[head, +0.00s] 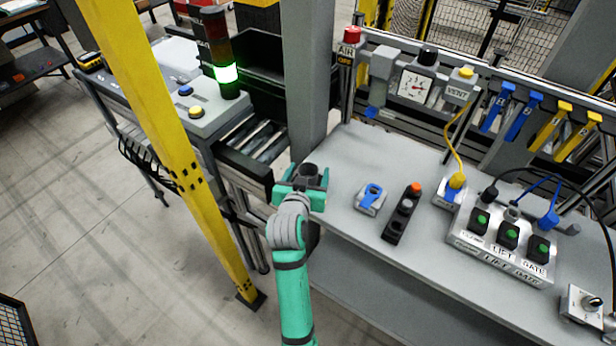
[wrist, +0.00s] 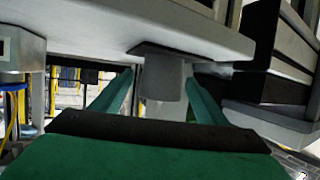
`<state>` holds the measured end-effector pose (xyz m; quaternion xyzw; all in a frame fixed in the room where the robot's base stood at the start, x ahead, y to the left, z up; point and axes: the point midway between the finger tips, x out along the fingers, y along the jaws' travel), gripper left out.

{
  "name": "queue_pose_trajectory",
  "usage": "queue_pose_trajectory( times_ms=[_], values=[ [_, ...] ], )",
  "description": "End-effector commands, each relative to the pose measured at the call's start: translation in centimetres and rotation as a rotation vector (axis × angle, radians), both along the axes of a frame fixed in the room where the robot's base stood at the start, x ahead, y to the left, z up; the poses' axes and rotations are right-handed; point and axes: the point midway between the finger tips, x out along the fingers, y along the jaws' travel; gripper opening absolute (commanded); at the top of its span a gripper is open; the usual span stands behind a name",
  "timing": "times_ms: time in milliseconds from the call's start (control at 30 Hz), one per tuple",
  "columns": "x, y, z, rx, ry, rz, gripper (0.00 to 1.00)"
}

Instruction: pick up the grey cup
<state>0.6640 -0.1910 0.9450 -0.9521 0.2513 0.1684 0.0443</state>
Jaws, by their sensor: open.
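The grey cup (head: 308,171) is at the left end of the grey bench, at my gripper; the head view shows little more than its dark upper part. In the wrist view, which looks upside down, the grey cup (wrist: 163,82) stands on a dark flat piece (wrist: 176,51) at the bench. My teal gripper (head: 304,183) is open. In the wrist view its two fingers (wrist: 163,95) reach along either side of the cup, with a visible gap on each side. I cannot tell how far the fingertips reach past the cup.
A blue-and-grey fixture (head: 368,199) and a black button box (head: 402,213) stand right of my gripper on the bench (head: 345,160). A labelled switch box (head: 500,240) with cables is farther right. A grey post (head: 311,80) rises behind my gripper. A yellow post (head: 165,130) stands left.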

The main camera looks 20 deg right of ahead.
Motion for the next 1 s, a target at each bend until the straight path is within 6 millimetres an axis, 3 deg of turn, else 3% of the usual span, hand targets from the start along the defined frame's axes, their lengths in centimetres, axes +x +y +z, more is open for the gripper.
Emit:
queue_pose_trajectory(
  times_ms=[67,233,667,1000],
  values=[
    [0.0,0.0,0.0,0.000,0.000,0.000,0.63],
    [0.0,0.0,0.0,0.000,0.000,0.000,0.24],
    [0.0,0.0,0.5,0.001,-0.002,0.001,0.24],
    [-0.3,0.1,4.0,0.000,-0.005,0.000,0.24]
  ],
)
